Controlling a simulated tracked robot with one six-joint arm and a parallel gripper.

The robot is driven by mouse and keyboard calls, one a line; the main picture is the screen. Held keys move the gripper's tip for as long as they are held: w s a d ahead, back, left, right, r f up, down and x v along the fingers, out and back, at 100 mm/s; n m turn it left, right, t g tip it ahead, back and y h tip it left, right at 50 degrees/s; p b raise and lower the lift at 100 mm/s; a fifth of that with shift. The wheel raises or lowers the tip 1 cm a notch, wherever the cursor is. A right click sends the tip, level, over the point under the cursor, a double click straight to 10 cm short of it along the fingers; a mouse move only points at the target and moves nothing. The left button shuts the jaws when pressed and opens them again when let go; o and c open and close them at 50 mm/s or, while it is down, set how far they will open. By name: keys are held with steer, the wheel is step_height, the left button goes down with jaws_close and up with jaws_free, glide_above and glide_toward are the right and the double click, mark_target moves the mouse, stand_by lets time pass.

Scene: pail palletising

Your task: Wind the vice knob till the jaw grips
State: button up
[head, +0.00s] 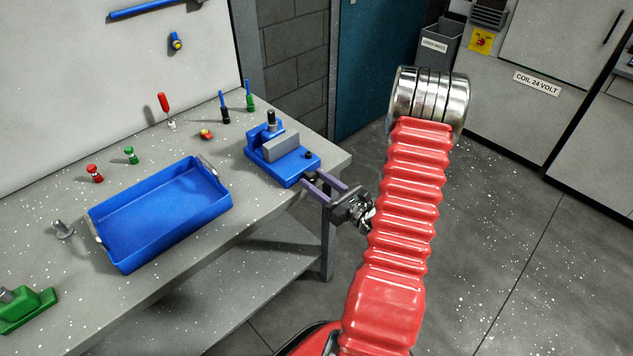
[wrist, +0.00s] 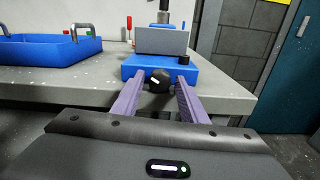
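The blue vice (head: 290,166) stands at the bench's right end, with a grey block (head: 282,147) on top; I cannot tell whether that block is a jaw or a held piece. In the wrist view the vice (wrist: 135,68) faces me. Its round black knob (wrist: 158,82), with a white mark, is on the near face. My gripper (head: 312,181) reaches in from the right with two purple fingers. They are open, with the knob between their tips and a small gap seen on each side. The head view hardly shows the knob.
A blue tray (head: 160,222) with metal handles sits left of the vice on the speckled bench (head: 225,255). A green tool (head: 28,308) is at the front left. The floor to the right is clear.

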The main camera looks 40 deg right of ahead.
steer(key=c, duration=0.8)
steer(key=shift+m, duration=0.8)
steer(key=o, duration=1.1)
steer(key=shift+c, duration=0.2)
steer(key=shift+s, duration=0.15)
steer(key=s, duration=1.3)
steer(key=shift+s+d, duration=0.2)
steer(key=shift+s, duration=0.05)
